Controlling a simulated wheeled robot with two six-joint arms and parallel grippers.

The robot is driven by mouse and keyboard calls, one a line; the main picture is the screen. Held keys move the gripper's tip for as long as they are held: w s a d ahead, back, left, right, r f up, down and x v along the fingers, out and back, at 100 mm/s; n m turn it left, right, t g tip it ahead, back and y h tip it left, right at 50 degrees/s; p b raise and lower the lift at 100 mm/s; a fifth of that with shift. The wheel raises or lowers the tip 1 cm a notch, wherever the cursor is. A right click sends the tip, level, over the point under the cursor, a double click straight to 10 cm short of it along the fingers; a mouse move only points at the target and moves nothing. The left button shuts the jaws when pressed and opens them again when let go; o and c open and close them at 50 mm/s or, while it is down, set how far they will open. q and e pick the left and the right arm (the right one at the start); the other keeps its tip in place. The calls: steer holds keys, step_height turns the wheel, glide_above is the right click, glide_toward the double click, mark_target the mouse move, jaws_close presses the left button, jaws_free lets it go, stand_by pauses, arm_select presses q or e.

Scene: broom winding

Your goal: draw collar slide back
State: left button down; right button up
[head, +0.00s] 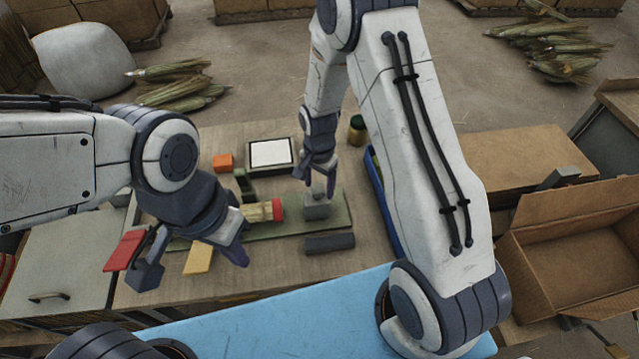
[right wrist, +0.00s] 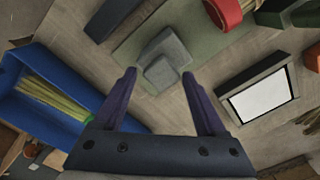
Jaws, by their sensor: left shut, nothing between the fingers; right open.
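A grey block-shaped slide (head: 317,212) sits on the green strip (head: 340,222) at the middle of the bench. My right gripper (head: 318,185) is open above it, pointing down. In the right wrist view the slide (right wrist: 165,62) lies ahead of the spread fingertips. No contact shows there. A red collar (head: 278,209) is around the right end of a straw bundle (head: 255,212), just left of the slide; in the right wrist view the collar (right wrist: 228,10) is at the top edge. My left gripper (head: 236,252) is shut and empty in front of the bundle, hiding part of it.
A dark bar (head: 329,243) lies in front of the slide. A blue bin (right wrist: 28,95) with straw stands beside it. A framed white pad (head: 270,153) and orange block (head: 223,162) are behind. Yellow (head: 198,261) and red (head: 124,250) pieces are near my left gripper. An open carton (head: 575,245) is at right.

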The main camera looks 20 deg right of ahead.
step_height(320, 180, up, 10)
steer(key=b, duration=0.2)
steer(key=shift+r, duration=0.25)
stand_by(0.3)
